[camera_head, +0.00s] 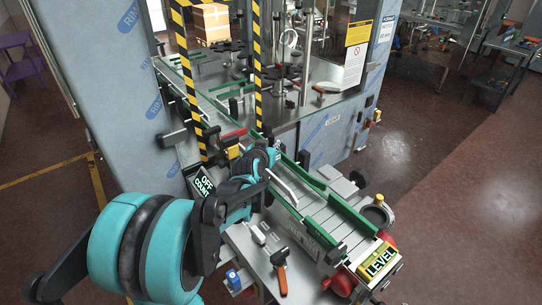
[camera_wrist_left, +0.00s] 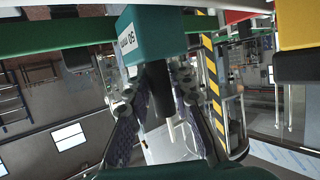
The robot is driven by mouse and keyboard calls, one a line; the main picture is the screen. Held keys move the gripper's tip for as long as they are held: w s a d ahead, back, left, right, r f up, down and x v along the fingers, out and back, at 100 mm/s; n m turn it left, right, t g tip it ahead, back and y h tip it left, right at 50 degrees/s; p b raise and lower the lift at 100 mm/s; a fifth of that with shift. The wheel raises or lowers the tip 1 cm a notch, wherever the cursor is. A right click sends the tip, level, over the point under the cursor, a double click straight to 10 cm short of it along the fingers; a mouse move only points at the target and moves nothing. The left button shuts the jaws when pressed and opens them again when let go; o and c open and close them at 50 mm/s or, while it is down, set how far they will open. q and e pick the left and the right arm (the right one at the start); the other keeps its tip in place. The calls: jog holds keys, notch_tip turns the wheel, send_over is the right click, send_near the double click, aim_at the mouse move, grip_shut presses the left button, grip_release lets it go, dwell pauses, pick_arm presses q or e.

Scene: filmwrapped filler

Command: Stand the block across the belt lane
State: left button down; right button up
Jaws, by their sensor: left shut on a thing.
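The teal block (camera_wrist_left: 150,30), marked 50 mm, shows at the top of the left wrist view with a black handle (camera_wrist_left: 158,88) below it. My left gripper (camera_wrist_left: 160,78) has its two fingers closed around this handle. In the head view my left gripper (camera_head: 268,165) is over the belt lane (camera_head: 293,200), which runs between green side rails. There I cannot clearly separate the block from my teal arm parts. Whether the block touches the lane is hidden. My right gripper is not in view.
Yellow-black striped posts (camera_head: 256,65) stand close to the gripper. An OFF COUNT sign (camera_head: 203,182) is left of the lane. A LEVEL box (camera_head: 378,263) and red knobs are at the near end. An orange-handled tool (camera_head: 280,270) lies on the side plate.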

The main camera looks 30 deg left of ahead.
pick_arm(q)
notch_tip(320, 180, down, 4)
jog(key=shift+b, duration=0.65)
jog(key=shift+r, duration=0.1)
jog(key=c, duration=1.8)
grip_release()
jog(key=shift+f, duration=0.2)
jog(key=o, duration=0.5)
jog(key=shift+r, duration=0.2)
